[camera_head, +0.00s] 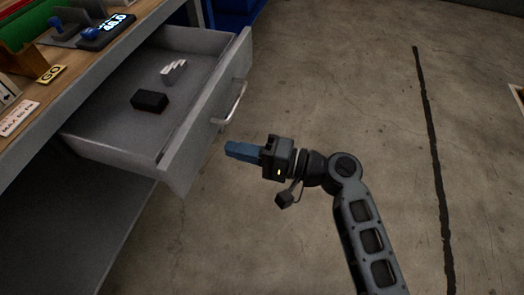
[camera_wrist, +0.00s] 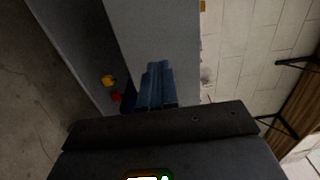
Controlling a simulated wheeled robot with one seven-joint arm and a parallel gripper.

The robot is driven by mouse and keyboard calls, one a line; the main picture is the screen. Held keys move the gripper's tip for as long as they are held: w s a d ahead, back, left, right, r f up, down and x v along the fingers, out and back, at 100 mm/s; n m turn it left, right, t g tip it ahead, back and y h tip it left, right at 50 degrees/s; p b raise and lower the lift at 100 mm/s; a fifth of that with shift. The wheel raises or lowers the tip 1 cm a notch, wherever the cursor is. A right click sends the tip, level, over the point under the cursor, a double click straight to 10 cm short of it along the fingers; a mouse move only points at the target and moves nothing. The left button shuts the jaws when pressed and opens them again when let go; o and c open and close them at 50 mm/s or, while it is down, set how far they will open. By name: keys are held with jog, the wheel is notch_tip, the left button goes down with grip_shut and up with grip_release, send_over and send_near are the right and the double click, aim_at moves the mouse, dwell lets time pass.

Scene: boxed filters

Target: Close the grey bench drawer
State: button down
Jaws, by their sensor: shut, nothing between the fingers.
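The grey bench drawer (camera_head: 188,118) stands pulled out from under the bench in the head view, with its front panel toward the right and a bar handle (camera_head: 234,102) on it. Inside lie a black box (camera_head: 149,101) and a small grey-and-white item (camera_head: 174,70). My gripper (camera_head: 232,149) is shut and empty, its blue fingers pointing left toward the drawer front, just right of the panel and below the handle. In the wrist view the blue fingers (camera_wrist: 156,84) are together in front of a grey surface; whether they touch it I cannot tell.
The wooden bench top (camera_head: 120,35) at the upper left carries a device with a lit display (camera_head: 117,20), a GO sign (camera_head: 51,75) and a green bin (camera_head: 30,25). A blue object (camera_head: 232,12) stands behind.

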aim_at(200, 142)
jog(key=x, duration=0.5)
jog(key=shift+a, duration=0.25)
jog(key=shift+w+a, duration=0.1)
jog(key=shift+a, duration=0.3)
jog(key=b+x, duration=0.7)
jog(key=x, duration=0.6)
jog(key=b+x, duration=0.7)
jog(key=x, duration=0.6)
jog(key=shift+w+a+f+b, duration=0.1)
jog(key=shift+a+f+b, duration=0.05)
jog(key=shift+f+b, duration=0.15)
jog(key=shift+w+a+r, duration=0.1)
jog(key=shift+a, duration=0.15)
jog(key=shift+a+r, duration=0.1)
jog(key=shift+r, duration=0.15)
jog(key=shift+r, duration=0.1)
